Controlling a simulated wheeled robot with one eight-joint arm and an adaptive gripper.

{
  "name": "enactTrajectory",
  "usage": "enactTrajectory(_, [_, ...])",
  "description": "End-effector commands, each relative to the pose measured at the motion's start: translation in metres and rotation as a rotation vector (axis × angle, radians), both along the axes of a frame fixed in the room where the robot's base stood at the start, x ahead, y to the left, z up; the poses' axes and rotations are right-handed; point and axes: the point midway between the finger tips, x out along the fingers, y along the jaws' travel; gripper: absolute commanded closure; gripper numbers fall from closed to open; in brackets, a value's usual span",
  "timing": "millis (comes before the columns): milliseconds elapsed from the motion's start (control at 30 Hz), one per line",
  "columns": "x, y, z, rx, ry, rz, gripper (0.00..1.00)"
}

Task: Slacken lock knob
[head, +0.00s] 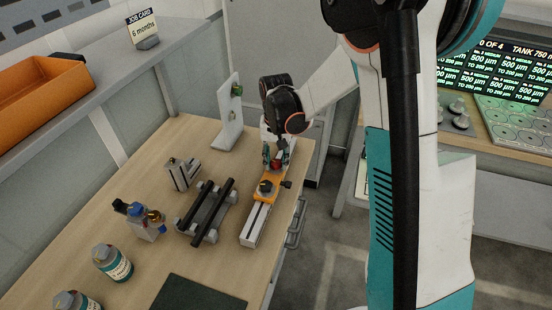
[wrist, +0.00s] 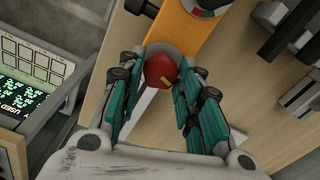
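A red knob (wrist: 160,71) with a yellow mark sits on a grey round base at the end of an orange bracket (wrist: 186,36). In the head view the orange bracket (head: 264,195) rides on a pale slotted rail (head: 251,230), and the red knob is mostly hidden by my gripper (head: 276,155). In the wrist view the teal fingers of my gripper (wrist: 162,66) stand on either side of the red knob, very close to it. I cannot tell whether they touch it. A black knob (head: 265,187) and a dark side knob (head: 286,184) are on the bracket.
A white upright plate (head: 230,115) stands behind my gripper. Left of the rail are a frame with black bars (head: 207,212), a grey block (head: 183,173) and several bottles (head: 112,262). A dark green mat (head: 203,293) lies at the front. The bench's right edge is close to the rail.

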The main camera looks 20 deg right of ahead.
Motion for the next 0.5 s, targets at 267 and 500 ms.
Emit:
enactTrajectory(267, [-0.0001, 0.0001, -0.0001, 0.0, 0.0, 0.017, 0.92])
enactTrajectory(500, [0.0, 0.0002, -0.0005, 0.0, 0.0, 0.122, 0.92])
